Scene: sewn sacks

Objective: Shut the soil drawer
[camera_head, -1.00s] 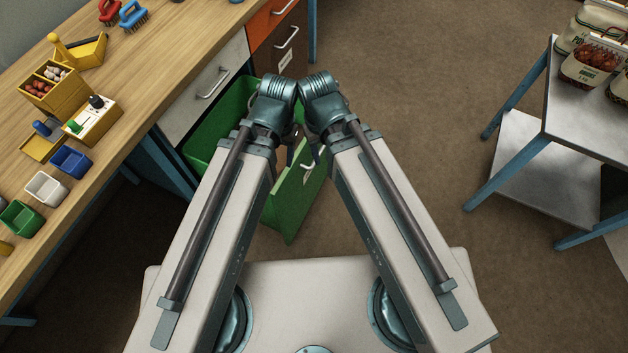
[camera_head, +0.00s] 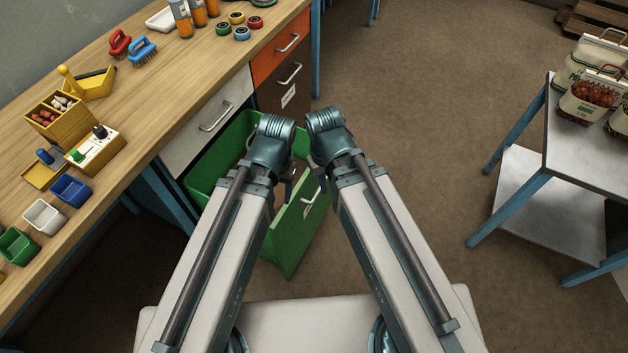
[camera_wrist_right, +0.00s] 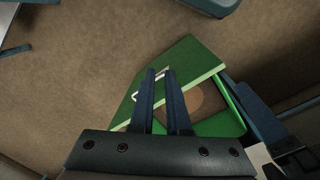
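The green drawer (camera_head: 297,239), the only one I see pulled out, stands open below the workbench; I take it as the soil drawer. Its pale handle (camera_head: 311,202) is on its front panel. In the right wrist view the green front (camera_wrist_right: 190,58) lies below my right gripper (camera_wrist_right: 161,72), with the handle (camera_wrist_right: 124,121) partly behind the fingers. The fingers are parallel with a narrow gap, and nothing is clearly held. A brown round patch shows inside the drawer. My left gripper (camera_head: 290,183) is over the drawer, mostly hidden by its own arm.
A grey drawer (camera_head: 208,125), an orange drawer (camera_head: 280,47) and a brown drawer (camera_head: 284,88) are shut in the bench. Bins and tools lie on the wooden bench top (camera_head: 170,82). A metal table (camera_head: 585,140) with sacks stands right. The floor between is clear.

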